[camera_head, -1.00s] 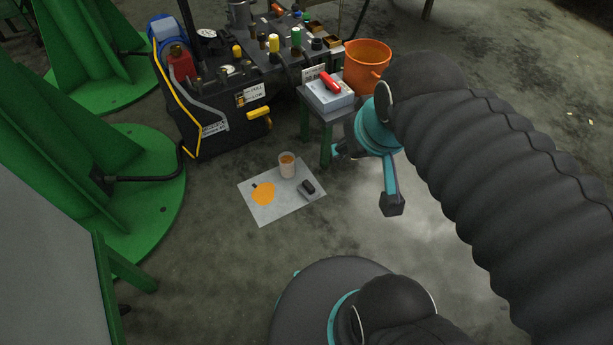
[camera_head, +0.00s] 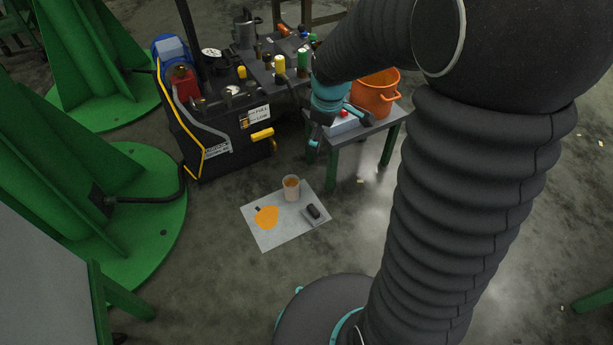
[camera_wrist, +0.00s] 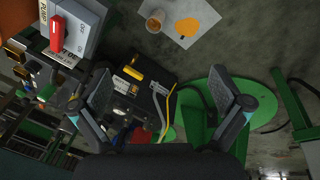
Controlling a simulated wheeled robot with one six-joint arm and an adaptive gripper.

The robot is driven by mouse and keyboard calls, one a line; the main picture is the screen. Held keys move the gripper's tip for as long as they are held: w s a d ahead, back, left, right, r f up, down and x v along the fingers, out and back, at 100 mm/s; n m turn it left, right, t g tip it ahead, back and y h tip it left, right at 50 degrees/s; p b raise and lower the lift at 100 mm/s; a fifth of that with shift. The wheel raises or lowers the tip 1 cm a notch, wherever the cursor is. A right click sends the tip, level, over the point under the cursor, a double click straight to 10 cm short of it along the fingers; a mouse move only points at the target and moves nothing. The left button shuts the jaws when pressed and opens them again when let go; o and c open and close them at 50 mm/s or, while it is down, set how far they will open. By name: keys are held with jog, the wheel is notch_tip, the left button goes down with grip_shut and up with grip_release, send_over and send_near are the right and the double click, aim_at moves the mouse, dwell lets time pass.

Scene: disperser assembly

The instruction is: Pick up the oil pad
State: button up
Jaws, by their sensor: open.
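A pale sheet (camera_head: 262,239), which looks like the oil pad, lies flat on the floor. An orange oil patch (camera_head: 267,217), a cup of amber liquid (camera_head: 291,188) and a small dark object (camera_head: 314,212) are on it. In the wrist view the sheet (camera_wrist: 207,14) shows at the top, cut by the frame edge, with the cup (camera_wrist: 156,20) and the orange patch (camera_wrist: 188,28). My gripper (camera_wrist: 161,92) is open and empty. In the head view it is above and beyond the sheet, by the small table, partly hidden by my arm.
A small green-legged table (camera_head: 385,124) holds an orange bucket (camera_head: 376,95) and a switch box (camera_head: 343,125). The switch box (camera_wrist: 84,27) is near in the wrist view. A dark machine (camera_head: 223,137) stands left of it. Green round bases (camera_head: 150,195) are at left. Floor around the sheet is clear.

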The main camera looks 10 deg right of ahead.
jog(key=w+f+n+g, duration=0.1)
jog(key=w+f+n, duration=0.35)
jog(key=f, duration=0.55)
jog(key=n, duration=0.3)
send_over(314, 209)
notch_tip(314, 209, down, 11)
jog(key=f+n, duration=0.1)
jog(key=f, duration=0.6)
jog(key=f+n+g+b, duration=0.1)
jog(key=f, duration=0.7)
jog(key=a+f+n, duration=0.1)
jog(key=f+n, duration=0.1)
jog(key=f, duration=0.6)
jog(key=shift+s+f+g, duration=0.1)
jog(key=shift+s+g, duration=0.25)
jog(key=shift+g, duration=0.05)
jog(key=shift+w+d+f+b, duration=0.1)
jog(key=shift+d+f, duration=0.05)
jog(key=shift+f, duration=0.95)
jog(key=shift+w+d+f+b, duration=0.1)
jog(key=shift+w+d+f, duration=0.05)
jog(key=shift+f, duration=0.9)
jog(key=shift+w+d+f+b, duration=0.1)
jog(key=shift+d+f, duration=0.05)
jog(key=shift+f, duration=0.95)
jog(key=c, duration=0.9)
